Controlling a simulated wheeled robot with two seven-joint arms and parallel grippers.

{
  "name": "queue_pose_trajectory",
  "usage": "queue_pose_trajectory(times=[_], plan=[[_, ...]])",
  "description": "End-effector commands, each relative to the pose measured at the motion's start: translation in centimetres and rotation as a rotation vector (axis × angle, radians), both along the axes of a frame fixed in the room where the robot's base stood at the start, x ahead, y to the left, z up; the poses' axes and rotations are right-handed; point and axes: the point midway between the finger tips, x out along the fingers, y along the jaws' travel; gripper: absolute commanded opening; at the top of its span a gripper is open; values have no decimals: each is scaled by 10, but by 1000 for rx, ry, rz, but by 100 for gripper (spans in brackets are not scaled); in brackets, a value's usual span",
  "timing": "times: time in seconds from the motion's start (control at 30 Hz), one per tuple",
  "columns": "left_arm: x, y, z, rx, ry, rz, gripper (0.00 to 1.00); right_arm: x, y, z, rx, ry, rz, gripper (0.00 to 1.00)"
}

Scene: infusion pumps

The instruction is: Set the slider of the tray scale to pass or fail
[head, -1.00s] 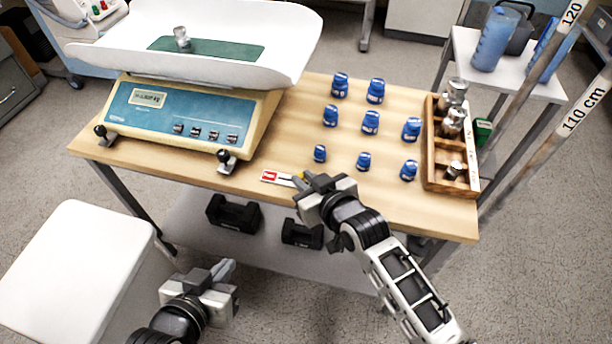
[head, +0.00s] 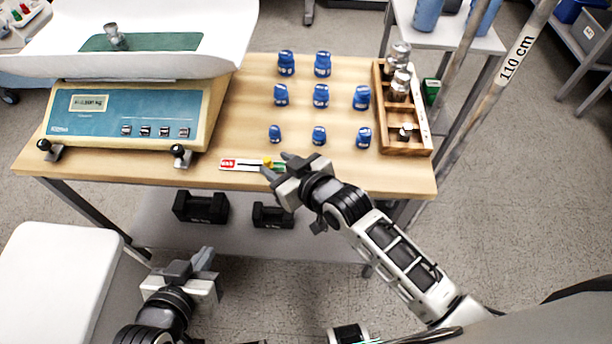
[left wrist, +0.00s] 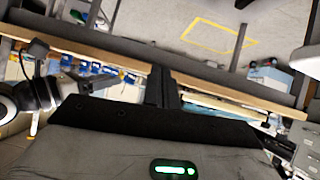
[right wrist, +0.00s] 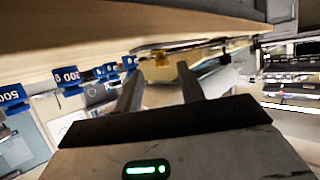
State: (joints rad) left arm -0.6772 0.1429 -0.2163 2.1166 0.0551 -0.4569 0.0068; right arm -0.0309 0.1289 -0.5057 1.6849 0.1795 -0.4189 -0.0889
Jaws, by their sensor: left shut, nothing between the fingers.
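The slider strip (head: 240,164) lies at the table's front edge, with a red label at its left end and green at its right end, partly hidden by my gripper. Its yellow knob (head: 267,162) sits right of the middle and also shows in the right wrist view (right wrist: 184,66). My right gripper (head: 278,164) is open, its fingertips close to the knob; contact is unclear. The tray scale (head: 130,112) has a white tray with a metal weight (head: 115,38) on a green mat. My left gripper (head: 204,261) is shut and empty, low in front of the table.
Several blue weights (head: 321,96) stand on the wooden table (head: 235,130). A wooden box (head: 404,150) with metal weights is at the right. Black weights (head: 200,207) lie on the lower shelf. A white stool (head: 60,285) stands at front left.

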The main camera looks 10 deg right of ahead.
Motion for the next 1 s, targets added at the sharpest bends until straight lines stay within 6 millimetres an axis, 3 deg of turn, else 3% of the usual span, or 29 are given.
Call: queue_pose_trajectory(times=[0.53, 0.7, 1.0], plan=[[-1, 2, 4, 24, 9, -6, 0, -97, -59, 47, -3, 2, 1, 39], [-2, 3, 3, 27, 12, -7, 0, -111, -69, 54, -3, 0, -1, 39], [-2, 3, 1, 28, 14, -7, 0, -114, -71, 56, -2, -1, -1, 39]])
